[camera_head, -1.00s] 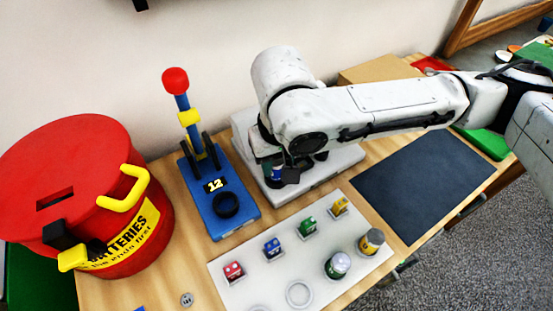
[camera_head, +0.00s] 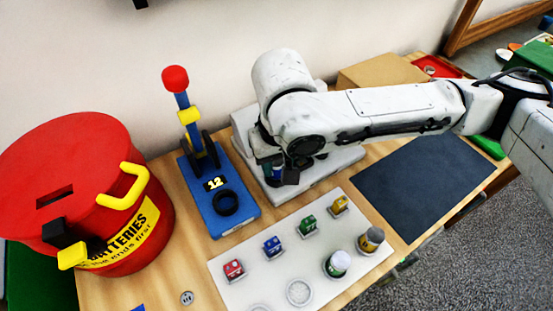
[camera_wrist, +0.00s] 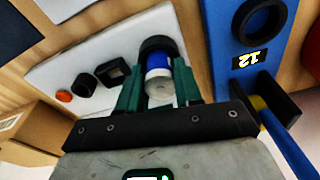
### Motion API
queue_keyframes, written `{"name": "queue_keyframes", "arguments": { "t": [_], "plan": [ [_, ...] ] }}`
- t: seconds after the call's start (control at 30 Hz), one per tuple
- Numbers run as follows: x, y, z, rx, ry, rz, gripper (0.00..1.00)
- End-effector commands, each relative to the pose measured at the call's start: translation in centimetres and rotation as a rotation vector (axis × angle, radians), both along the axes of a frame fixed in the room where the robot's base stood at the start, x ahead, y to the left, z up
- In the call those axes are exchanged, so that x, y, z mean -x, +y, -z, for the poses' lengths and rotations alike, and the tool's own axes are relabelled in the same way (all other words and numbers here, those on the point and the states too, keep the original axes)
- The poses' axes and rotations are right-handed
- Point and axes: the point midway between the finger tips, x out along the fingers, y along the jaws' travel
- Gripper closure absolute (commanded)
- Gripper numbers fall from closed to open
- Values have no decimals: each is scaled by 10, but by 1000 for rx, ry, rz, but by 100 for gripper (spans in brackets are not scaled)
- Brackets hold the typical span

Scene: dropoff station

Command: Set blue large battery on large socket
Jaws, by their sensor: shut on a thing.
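The blue large battery (camera_wrist: 157,62), with a blue band and a white end, is between the green fingers of my gripper (camera_wrist: 158,72), which are shut on it. Its far end lines up with a black round socket (camera_wrist: 155,43), the largest on a white base (camera_wrist: 60,60). I cannot tell whether it is seated in the socket or just above it. In the head view my gripper (camera_head: 281,171) is low over the white base (camera_head: 334,165), and my arm hides most of the battery and the socket.
A blue tester (camera_head: 228,222) marked 12 stands just left of the white base. A red battery bin (camera_head: 70,150) is farther left. A white tray (camera_head: 225,275) in front holds several small square batteries and two large round ones. A dark mat (camera_head: 425,185) lies clear at right.

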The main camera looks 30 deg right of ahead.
Motion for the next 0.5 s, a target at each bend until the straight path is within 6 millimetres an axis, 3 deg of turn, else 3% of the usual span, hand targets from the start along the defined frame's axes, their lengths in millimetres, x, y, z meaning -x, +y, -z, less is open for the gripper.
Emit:
{"name": "queue_keyframes", "arguments": {
  "t": [0.2, 0.23, 0.33, 0.5],
  "plan": [
    [0, 0, 5, 0, 0, 0, 100],
    [0, 0, 4, 0, 0, 0, 65],
    [0, 0, 4, 0, 0, 0, 55],
    [0, 0, 4, 0, 0, 0, 55]
  ]
}}
